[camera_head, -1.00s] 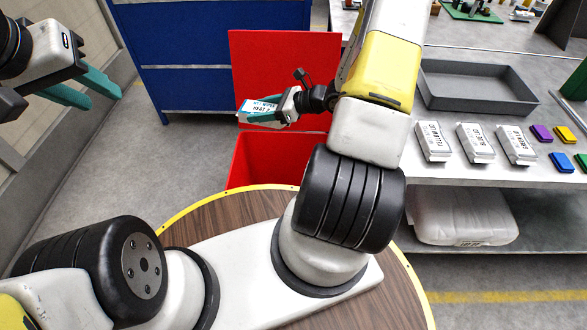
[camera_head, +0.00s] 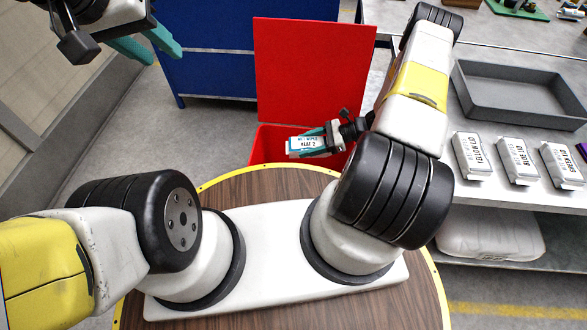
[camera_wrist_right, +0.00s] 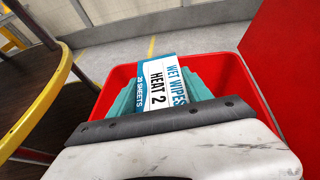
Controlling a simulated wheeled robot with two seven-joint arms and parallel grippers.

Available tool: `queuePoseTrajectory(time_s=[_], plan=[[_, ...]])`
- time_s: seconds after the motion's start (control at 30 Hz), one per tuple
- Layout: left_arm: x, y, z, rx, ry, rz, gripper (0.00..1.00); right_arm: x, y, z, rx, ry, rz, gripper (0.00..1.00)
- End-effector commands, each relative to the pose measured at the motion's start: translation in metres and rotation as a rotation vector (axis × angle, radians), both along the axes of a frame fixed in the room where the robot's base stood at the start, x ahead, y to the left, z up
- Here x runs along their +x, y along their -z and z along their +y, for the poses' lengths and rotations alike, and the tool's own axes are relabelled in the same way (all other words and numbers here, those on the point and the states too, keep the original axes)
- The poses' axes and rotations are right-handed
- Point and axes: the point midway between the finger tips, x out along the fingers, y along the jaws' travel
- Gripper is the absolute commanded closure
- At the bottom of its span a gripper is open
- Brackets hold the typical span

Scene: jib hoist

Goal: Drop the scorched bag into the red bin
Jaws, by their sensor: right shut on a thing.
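In the right wrist view the bin's red rim (camera_wrist_right: 243,82) shows around the packet on both sides. My left gripper (camera_head: 150,46) is open and empty at the upper left.
An upright red panel (camera_head: 312,70) rises behind the bin. A blue cabinet (camera_head: 215,75) stands behind it. The bench at right carries a grey tray (camera_head: 470,98) and several white labelled packets (camera_head: 517,160). A white bag (camera_head: 490,236) lies on the shelf below.

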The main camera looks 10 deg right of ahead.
Motion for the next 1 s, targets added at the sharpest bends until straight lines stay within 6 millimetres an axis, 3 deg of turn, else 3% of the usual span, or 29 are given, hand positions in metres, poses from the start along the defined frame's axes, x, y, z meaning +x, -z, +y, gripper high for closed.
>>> queuePoseTrajectory(time_s=[0.3,0.73,0.77,0.8,0.87,1.0], plan=[[0.000,0.000,0.000,0.000,0.000,0.000,0.64,0.000,0.035,0.001,0.002,0.000,0.001,0.80],[0.000,0.000,0.000,0.000,0.000,0.000,0.64,0.000,0.043,0.001,0.001,0.001,0.000,0.80],[0.000,0.000,0.000,0.000,0.000,0.000,0.64,0.000,0.043,0.001,0.001,0.001,0.000,0.39],[0.000,0.000,0.000,0.000,0.000,0.000,0.64,0.000,0.043,0.000,0.001,0.002,-0.001,0.31],[0.000,0.000,0.000,0.000,0.000,0.000,0.64,0.000,0.043,0.000,0.001,0.002,0.000,0.19],[0.000,0.000,0.000,0.000,0.000,0.000,0.64,0.000,0.043,0.000,0.001,0.002,0.000,0.17]])
